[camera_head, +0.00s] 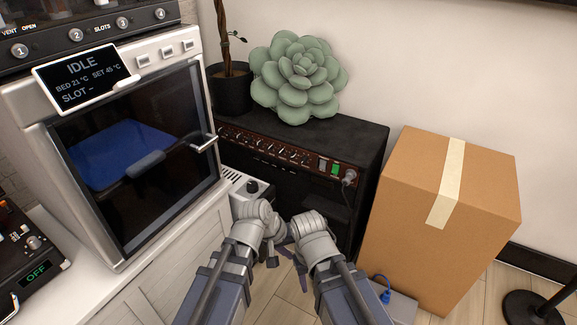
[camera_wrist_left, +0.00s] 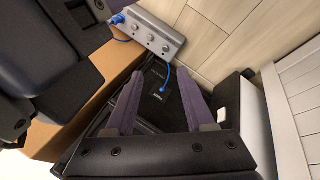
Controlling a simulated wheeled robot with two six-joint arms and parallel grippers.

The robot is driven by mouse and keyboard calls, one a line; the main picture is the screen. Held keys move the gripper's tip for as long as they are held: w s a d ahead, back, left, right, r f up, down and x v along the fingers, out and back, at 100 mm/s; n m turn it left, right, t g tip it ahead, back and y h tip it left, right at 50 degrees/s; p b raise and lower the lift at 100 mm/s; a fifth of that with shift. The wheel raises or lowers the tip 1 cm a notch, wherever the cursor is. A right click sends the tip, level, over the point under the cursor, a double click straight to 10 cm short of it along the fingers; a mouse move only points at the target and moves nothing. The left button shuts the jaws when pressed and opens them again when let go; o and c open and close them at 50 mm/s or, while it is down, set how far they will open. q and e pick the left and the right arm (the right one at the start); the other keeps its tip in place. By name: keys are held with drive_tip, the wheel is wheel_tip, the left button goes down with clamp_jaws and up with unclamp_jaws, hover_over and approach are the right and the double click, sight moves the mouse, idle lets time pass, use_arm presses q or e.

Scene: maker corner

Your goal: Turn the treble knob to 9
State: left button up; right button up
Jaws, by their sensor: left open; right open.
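The black amplifier (camera_head: 340,150) stands against the wall in the head view. Its brown control panel (camera_head: 265,147) carries a row of small knobs with light tops. The lettering is too small to read, so I cannot tell which knob is treble or where it points. My right gripper (camera_head: 290,250) is below and in front of the panel, apart from the knobs, with its purple fingers partly hidden. My left gripper (camera_wrist_left: 162,76) is open and empty in the left wrist view, its two purple fingers spread over a dark surface. In the head view it is mostly hidden by my arms.
A green succulent cushion (camera_head: 298,78) and a black plant pot (camera_head: 231,90) sit on the amplifier. A cardboard box (camera_head: 420,225) stands to its right, and an oven-like cabinet (camera_head: 140,150) to its left. A grey pedal box (camera_wrist_left: 150,36) with a blue plug lies on the floor.

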use_arm(q)
drive_tip(key=w+d+r+n+t+h+b, duration=0.25)
drive_tip(key=w+n+h, duration=0.2)
drive_tip(key=w, duration=0.35)
drive_tip(key=n+t+b, duration=0.5)
drive_tip(key=n+t, duration=0.6)
drive_tip(key=n, duration=0.4)
approach(291, 157)
drive_tip(key=shift+g, duration=0.25)
drive_tip(key=shift+r+x, duration=0.1)
drive_tip(key=shift+x, duration=2)
drive_tip(key=shift+r+x, duration=0.15)
drive_tip(key=shift+x, duration=1.95)
drive_tip(key=shift+a, duration=0.15)
use_arm(e)
wheel_tip(291, 157, down, 9)
use_arm(q)
clamp_jaws()
